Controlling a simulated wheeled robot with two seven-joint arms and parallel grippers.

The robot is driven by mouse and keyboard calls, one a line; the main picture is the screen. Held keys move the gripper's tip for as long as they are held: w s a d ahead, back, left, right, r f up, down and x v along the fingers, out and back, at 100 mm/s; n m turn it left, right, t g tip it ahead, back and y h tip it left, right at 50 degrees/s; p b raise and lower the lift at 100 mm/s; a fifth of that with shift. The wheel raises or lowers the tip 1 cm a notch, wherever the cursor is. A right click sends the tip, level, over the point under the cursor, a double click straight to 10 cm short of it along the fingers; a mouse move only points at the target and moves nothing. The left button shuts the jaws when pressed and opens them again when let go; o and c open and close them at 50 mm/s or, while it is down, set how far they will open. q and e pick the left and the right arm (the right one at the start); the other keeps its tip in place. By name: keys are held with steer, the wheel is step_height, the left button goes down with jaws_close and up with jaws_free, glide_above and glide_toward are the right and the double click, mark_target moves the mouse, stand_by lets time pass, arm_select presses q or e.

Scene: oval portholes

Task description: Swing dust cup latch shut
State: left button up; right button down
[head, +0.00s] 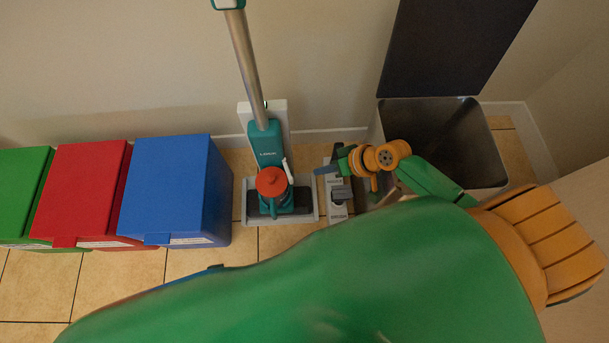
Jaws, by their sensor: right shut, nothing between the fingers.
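A teal stick vacuum (264,143) stands upright in a grey-white dock against the wall. Its dust cup (271,181) has a round orange-red top and sits low on the front of the body. A thin pale lever, which looks like the latch (288,170), sticks up at the right side of the cup, tilted. Whether it touches the cup is too small to tell. My right gripper (323,169) is shut and empty, to the right of the lever with a gap between them. Its fingers point left. My left gripper is not in view.
A grey attachment holder (339,193) stands on the floor below my right gripper. An open metal bin (455,135) with its dark lid raised (455,45) is at the right. Blue (175,190), red (88,190) and green (22,190) bins line the left.

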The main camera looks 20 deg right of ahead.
mark_target(292, 180)
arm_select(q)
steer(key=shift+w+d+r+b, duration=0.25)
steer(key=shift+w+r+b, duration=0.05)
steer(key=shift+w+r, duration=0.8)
arm_select(e)
steer(key=a, duration=0.1)
steer(key=a+f, duration=0.1)
steer(key=a, duration=0.1)
steer(key=w+a+f, duration=0.1)
steer(key=a, duration=0.1)
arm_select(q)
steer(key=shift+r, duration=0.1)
arm_select(e)
steer(key=shift+r, duration=0.15)
